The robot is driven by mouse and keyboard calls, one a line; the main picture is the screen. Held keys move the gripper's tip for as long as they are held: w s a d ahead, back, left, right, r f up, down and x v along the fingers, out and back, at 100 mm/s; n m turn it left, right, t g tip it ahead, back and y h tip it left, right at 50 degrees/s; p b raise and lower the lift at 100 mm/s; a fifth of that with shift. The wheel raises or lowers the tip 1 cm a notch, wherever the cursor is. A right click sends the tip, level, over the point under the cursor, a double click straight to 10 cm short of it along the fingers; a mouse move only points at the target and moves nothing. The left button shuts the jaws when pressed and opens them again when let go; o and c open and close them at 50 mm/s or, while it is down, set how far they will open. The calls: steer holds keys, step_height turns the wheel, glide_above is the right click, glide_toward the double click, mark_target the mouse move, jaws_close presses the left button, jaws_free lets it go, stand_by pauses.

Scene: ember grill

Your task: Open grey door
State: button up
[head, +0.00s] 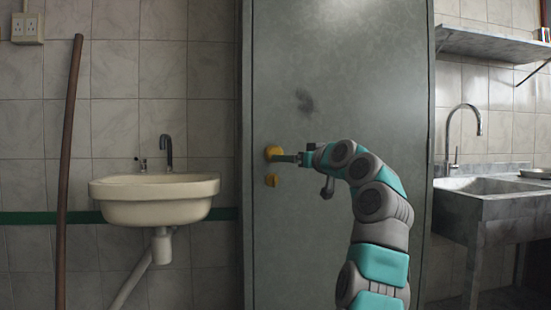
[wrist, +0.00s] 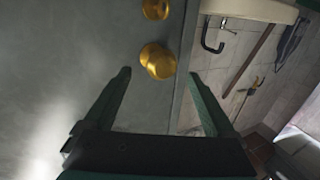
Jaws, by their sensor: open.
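The grey door (head: 335,70) stands in the middle of the head view and looks closed in its frame. A round yellow knob (head: 271,153) is near its left edge, with a smaller yellow lock piece (head: 272,180) below it. My gripper (head: 287,157) reaches in from the right, just beside the knob. In the wrist view the open gripper (wrist: 160,78) has one finger on each side, with the brass-coloured knob (wrist: 158,62) beyond and roughly between the fingertips. The grey door (wrist: 75,50) fills the left of that view. Whether a fingertip touches the knob cannot be told.
A cream washbasin (head: 155,198) is on the tiled wall left of the door, and a long brown pole (head: 68,150) leans there. A stone sink (head: 490,205) and a metal shelf (head: 490,43) are on the right. My arm crosses the door's lower right part.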

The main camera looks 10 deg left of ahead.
steer(key=p+x, duration=0.1)
steer(key=x, duration=0.1)
steer(key=p+x, duration=0.1)
steer(key=x, duration=0.1)
steer(key=p+x, duration=0.1)
steer(key=x, duration=0.1)
steer(key=shift+w+a+r+p, duration=0.2)
steer(key=shift+a+r+p, duration=0.15)
steer(key=shift+w+a+f, duration=0.2)
steer(key=shift+w+a, duration=0.1)
steer(key=shift+w, duration=0.1)
steer(key=shift+c, duration=0.3)
jaws_close()
stand_by(0.4)
